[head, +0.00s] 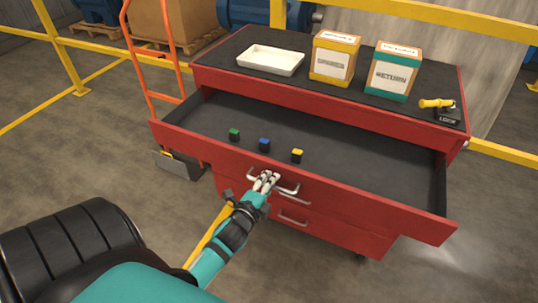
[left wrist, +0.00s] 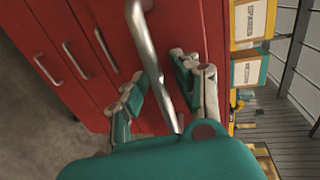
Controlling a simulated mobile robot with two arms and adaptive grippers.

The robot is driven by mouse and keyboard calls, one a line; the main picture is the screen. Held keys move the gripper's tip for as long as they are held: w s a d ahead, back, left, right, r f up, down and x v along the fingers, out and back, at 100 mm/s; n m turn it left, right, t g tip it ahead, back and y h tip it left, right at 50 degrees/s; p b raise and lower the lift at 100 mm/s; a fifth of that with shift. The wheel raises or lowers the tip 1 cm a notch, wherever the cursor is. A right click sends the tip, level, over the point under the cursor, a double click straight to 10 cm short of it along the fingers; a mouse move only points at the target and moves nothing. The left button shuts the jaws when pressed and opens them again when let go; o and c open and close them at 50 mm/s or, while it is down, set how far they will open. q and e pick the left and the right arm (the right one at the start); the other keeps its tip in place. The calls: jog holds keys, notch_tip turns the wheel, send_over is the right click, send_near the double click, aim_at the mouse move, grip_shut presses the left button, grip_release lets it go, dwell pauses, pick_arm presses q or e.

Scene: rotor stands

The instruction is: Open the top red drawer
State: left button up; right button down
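The top red drawer (head: 345,192) of the red cabinet is pulled far out, and its dark inside shows in the head view. Its silver handle (head: 289,190) is on the front panel. My left gripper (head: 266,180) is at this handle. In the left wrist view the handle (left wrist: 148,50) runs between the two spread fingers of my left gripper (left wrist: 158,85), with gaps beside it. The left gripper looks open around the handle. My right gripper is in neither view.
A green block (head: 234,134), a blue block (head: 264,145) and a yellow block (head: 297,156) are in the drawer. An orange hand truck (head: 152,60) stands at left.

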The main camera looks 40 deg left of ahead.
pick_arm(q)
jog(key=shift+s+d, duration=0.15)
jog(key=shift+s, duration=0.3)
jog(key=v, duration=1.1)
